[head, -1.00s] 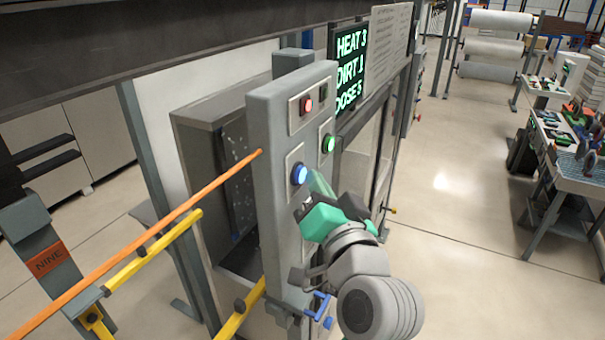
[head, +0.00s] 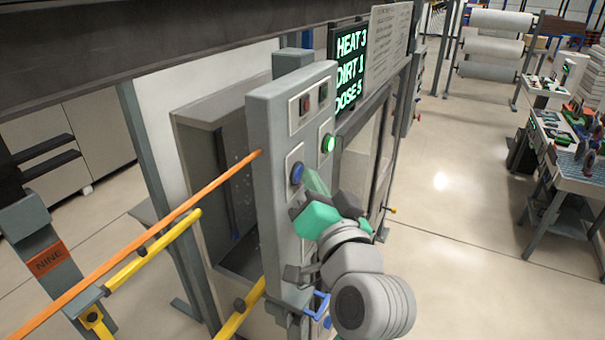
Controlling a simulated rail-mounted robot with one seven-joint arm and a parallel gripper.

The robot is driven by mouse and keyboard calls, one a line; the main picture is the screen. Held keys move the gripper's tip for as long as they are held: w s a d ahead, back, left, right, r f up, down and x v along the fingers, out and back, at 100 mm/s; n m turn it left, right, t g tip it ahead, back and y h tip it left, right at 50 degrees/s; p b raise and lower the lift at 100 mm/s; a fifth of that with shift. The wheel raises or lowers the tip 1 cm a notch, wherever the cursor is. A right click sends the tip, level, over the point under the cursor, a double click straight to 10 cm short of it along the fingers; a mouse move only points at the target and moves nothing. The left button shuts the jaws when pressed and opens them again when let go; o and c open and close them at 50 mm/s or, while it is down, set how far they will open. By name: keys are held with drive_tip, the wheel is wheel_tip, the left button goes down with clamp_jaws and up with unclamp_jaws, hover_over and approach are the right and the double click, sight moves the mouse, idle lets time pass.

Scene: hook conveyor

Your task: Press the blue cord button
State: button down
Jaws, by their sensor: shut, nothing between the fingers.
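The blue button (head: 297,172) is on the front of the grey control post (head: 262,130), below and left of a lit green button (head: 327,143). It looks dark blue and unlit. My gripper (head: 314,182), with green fingers, is shut and empty. Its tip is just right of and slightly below the blue button. I cannot tell whether the tip touches it. The lower right part of the button's plate is hidden behind the gripper.
An orange cord (head: 150,229) runs from the post to the lower left. Yellow rails (head: 170,236) lie below it. A blue handle (head: 321,304) is low on the post. A display (head: 348,68) reads HEAT 3, DIRT 1, DOSE 5.

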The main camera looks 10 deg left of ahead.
drive_tip(key=shift+d, duration=0.1)
drive_tip(key=shift+s+d, duration=0.3)
drive_tip(key=shift+d, duration=0.35)
drive_tip(key=d, duration=0.1)
drive_tip(key=s+d, duration=0.1)
drive_tip(key=d, duration=0.1)
drive_tip(key=d+b, duration=0.1)
drive_tip(key=shift+s+d, duration=0.35)
drive_tip(key=shift+d, duration=0.05)
idle(0.4)
drive_tip(key=s+a+r+n+t+h+p, duration=0.2)
drive_tip(key=s+r+t+h+p, duration=0.5)
drive_tip(key=s+r, duration=1.3)
drive_tip(key=shift+s+r+h, duration=0.4)
drive_tip(key=shift+r, duration=0.5)
